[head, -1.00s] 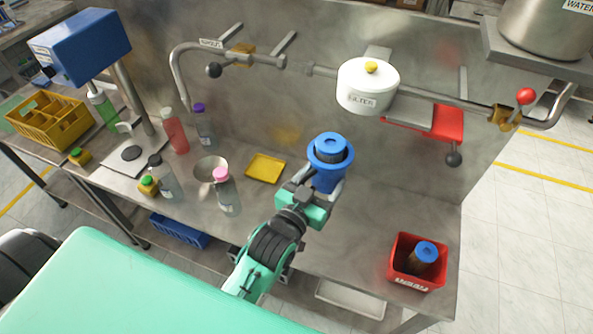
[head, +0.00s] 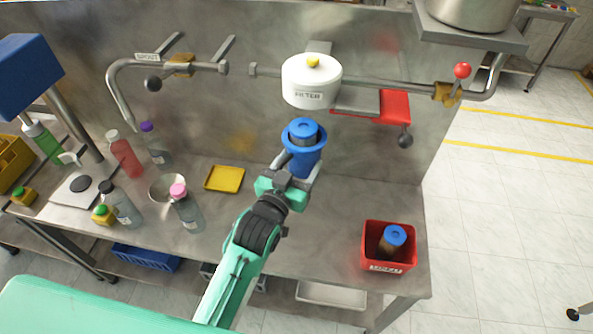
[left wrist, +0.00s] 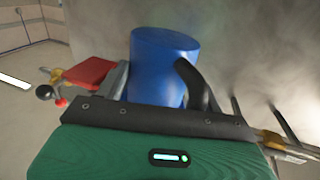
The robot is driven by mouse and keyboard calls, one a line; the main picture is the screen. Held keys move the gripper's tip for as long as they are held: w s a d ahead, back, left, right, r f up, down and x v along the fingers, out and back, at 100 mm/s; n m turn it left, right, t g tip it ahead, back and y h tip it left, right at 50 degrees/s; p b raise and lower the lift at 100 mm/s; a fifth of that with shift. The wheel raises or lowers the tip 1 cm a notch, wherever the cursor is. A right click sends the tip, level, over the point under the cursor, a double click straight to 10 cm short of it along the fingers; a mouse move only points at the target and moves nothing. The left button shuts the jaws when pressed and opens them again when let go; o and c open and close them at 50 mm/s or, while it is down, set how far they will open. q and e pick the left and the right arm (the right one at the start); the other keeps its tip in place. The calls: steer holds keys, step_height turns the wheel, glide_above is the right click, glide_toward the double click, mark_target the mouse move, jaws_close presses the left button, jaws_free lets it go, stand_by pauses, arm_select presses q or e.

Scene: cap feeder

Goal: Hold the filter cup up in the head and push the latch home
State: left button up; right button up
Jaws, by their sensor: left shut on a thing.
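The blue filter cup (head: 303,158) is held upright by my left gripper (head: 296,180), which is shut on it. The cup also fills the middle of the left wrist view (left wrist: 163,60). A dark part shows inside its open top. The white filter head (head: 311,84), labelled FILTER, with a yellow knob on top, is fixed to the pipe above the cup. In the head view a small gap shows between cup and head. Right of the head is a grey latch arm with a red plate (head: 386,107) and a dark ball knob (head: 405,140). My right gripper is not in view.
A red bin (head: 389,246) with a used blue-topped cartridge stands at the bench's right. Several bottles, a steel bowl (head: 167,188) and a yellow tray (head: 225,178) stand left of my arm. A red-knobbed valve (head: 462,72) is on the pipe. The bench between cup and bin is clear.

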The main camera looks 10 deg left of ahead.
arm_select(q)
steer(key=shift+w+r+b, duration=0.15)
steer(key=shift+w+b, duration=0.2)
steer(key=shift+w, duration=1.1)
steer(key=shift+w+r+b, duration=0.1)
steer(key=shift+w+b, duration=0.2)
steer(key=shift+w, duration=1.1)
steer(key=shift+w+r+p, duration=0.55)
steer(key=shift+r, duration=0.25)
steer(key=shift+w+r+p, duration=0.5)
steer(key=shift+r+p, duration=0.05)
steer(key=shift+r, duration=0.25)
steer(key=shift+w+r+p, duration=0.55)
steer(key=shift+r, duration=0.25)
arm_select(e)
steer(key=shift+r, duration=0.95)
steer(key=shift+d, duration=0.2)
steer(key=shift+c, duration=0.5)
